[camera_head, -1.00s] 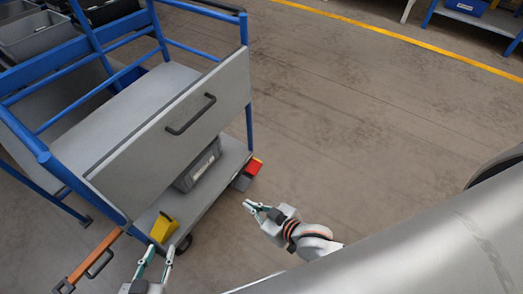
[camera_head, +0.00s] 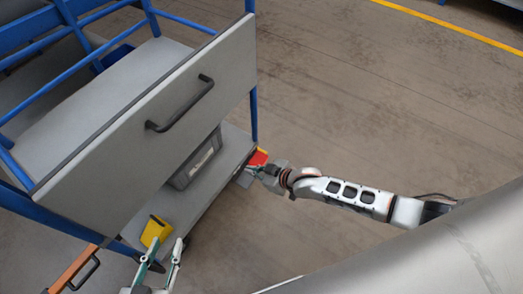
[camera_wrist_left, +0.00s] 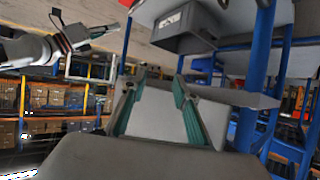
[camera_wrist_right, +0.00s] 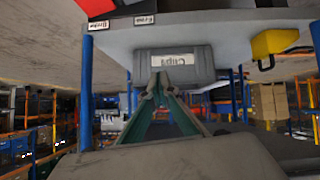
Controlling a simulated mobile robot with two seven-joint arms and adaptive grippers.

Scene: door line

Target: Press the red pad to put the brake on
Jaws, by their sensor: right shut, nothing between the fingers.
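The red pad (camera_head: 259,157) sits at the right end of the cart's lower shelf in the head view, with a grey pad beside it. In the right wrist view the red pad (camera_wrist_right: 97,7) is at the top left, above a label reading "Brake". My right gripper (camera_head: 251,170) is shut and empty, right at the pads in the head view; whether it touches is unclear. It also shows in the right wrist view (camera_wrist_right: 158,88). My left gripper (camera_head: 162,246) is open and empty near the yellow block. It also shows in the left wrist view (camera_wrist_left: 160,78).
The blue-framed cart carries a grey drop panel (camera_head: 150,110) with a black handle. A grey bin (camera_head: 196,160) and a yellow block (camera_head: 155,230) are on the lower shelf (camera_head: 208,203). An orange bar (camera_head: 72,268) is at the lower left.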

